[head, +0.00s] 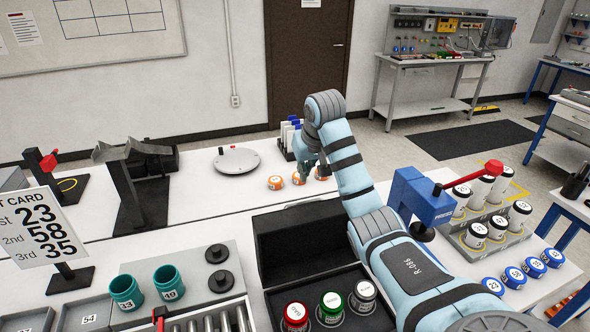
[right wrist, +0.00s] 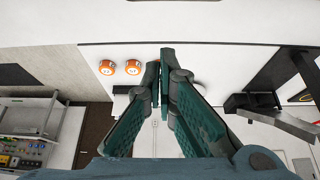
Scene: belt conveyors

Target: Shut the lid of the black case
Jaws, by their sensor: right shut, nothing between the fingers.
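The black case (head: 272,302) stands on the near table with its lid (head: 297,236) open and raised along the far side. Red, green and white-topped jars stand inside it; its right part is hidden behind my right arm. My right gripper (head: 306,174) is beyond the lid, over the far white table by the orange-capped pieces, and apart from the lid. It also shows in the right wrist view (right wrist: 163,75), with its fingers together and nothing between them. The case does not show clearly in the wrist view. My left gripper is not in view.
Orange-capped pieces (head: 275,182) and a grey round plate (head: 237,160) are on the far table. A blue clamp-like device (head: 424,200) and a rack of white jars (head: 492,235) stand right of my arm. Teal cups (head: 126,292) and a score card (head: 38,228) are at left.

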